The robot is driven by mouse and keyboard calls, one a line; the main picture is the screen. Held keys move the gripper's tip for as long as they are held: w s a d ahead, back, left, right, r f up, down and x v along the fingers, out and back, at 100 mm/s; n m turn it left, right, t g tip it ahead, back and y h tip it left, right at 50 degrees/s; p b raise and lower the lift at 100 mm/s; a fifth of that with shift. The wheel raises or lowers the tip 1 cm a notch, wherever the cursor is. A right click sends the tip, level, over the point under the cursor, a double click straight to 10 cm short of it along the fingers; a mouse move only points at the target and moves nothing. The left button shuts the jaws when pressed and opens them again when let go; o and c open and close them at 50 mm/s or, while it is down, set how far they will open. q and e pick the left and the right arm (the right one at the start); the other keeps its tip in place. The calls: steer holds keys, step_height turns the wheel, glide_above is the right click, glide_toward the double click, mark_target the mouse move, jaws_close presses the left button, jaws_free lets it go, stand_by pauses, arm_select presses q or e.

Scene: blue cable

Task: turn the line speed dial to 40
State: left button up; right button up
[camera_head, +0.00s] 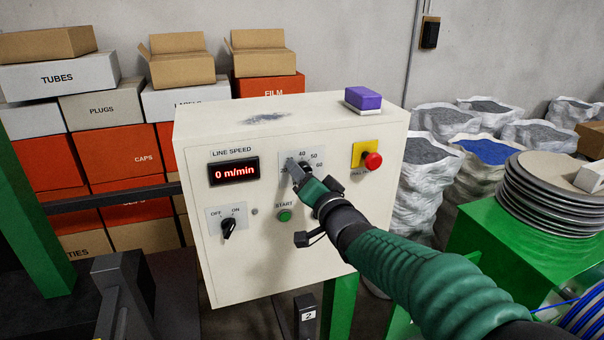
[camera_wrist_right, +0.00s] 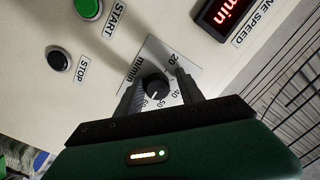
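The line speed dial (camera_wrist_right: 157,87) is a black knob on a scale plate with numbers, seen in the right wrist view. In the head view its scale plate (camera_head: 313,160) shows, but my right gripper hides the knob. My right gripper (camera_head: 292,168) is at the dial; in the right wrist view its two fingers (camera_wrist_right: 160,88) stand on either side of the knob, with a small gap at least on the right side. I cannot tell exactly where the knob points. The red display (camera_head: 234,171) reads 0 m/min. My left gripper is not in view.
The cream control box (camera_head: 255,260) also has an off/on switch (camera_head: 228,228), a green start button (camera_head: 284,215) and a red emergency button (camera_head: 372,160). A purple block (camera_head: 363,98) lies on top. Boxes stand behind left; sacks and a green reel stand are right.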

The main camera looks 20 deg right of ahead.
steer(key=shift+d, duration=0.75)
steer(key=c, duration=0.5)
steer(key=shift+d, duration=0.1)
steer(key=shift+c, duration=1.1)
steer(key=shift+a+r, duration=0.1)
steer(key=shift+a, duration=0.35)
jaws_close()
arm_select(q)
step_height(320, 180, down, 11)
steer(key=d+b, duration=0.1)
steer(key=b, duration=1)
arm_select(e)
steer(key=shift+n+g+h, duration=0.2)
steer(key=shift+n+h, duration=0.05)
steer(key=shift+n, duration=4)
steer(key=shift+n+g+h, duration=0.2)
steer(key=shift+n+h, duration=0.05)
steer(key=shift+n, duration=4)
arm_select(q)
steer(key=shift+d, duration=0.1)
